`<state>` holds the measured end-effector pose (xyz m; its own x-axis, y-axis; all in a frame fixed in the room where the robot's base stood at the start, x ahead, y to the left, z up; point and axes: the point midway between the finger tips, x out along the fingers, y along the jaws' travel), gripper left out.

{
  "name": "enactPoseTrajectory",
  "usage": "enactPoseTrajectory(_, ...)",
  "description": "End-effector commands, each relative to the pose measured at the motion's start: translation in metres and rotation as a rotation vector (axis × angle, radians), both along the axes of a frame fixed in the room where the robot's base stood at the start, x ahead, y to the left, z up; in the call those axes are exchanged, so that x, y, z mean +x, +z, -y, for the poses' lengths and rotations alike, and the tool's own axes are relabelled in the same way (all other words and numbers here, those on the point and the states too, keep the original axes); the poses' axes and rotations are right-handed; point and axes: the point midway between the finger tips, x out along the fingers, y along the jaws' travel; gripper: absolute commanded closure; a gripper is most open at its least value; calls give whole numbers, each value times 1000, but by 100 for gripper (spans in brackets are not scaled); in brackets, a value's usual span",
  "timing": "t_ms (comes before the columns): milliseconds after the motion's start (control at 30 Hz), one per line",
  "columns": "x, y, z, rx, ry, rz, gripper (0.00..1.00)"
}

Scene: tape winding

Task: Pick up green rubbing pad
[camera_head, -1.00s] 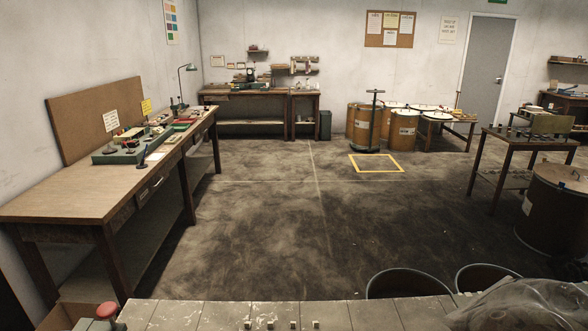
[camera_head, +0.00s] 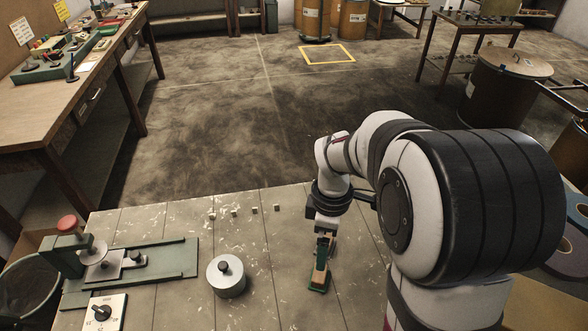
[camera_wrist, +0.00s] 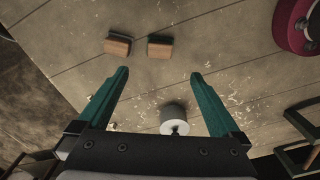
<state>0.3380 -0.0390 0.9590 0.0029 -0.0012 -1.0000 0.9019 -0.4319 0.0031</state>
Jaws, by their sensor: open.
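My gripper (camera_head: 321,264) hangs low over the right-middle of the bench in the head view. In the wrist view my gripper (camera_wrist: 160,75) has its two teal fingers spread, with nothing between their tips. Two brown wooden blocks lie beyond the fingertips in the wrist view, a left block (camera_wrist: 117,46) and a right block (camera_wrist: 160,47), apart from the fingers. In the head view, my arm hides part of the bench.
A grey-white knobbed cylinder (camera_head: 226,276) stands left of my gripper. A green-based fixture (camera_head: 120,270) with a red knob is farther left. Several small blocks (camera_head: 234,212) line the bench's far part.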

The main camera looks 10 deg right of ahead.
Motion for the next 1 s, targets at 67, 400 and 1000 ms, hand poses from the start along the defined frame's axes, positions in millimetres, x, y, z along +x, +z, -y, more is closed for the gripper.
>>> enactPoseTrajectory(67,-2,-24,0,1,-1,-9,0)
enactPoseTrajectory(400,-2,-92,0,1,-4,-5,0)
enactPoseTrajectory(1000,0,-140,2,0,-7,-2,18)
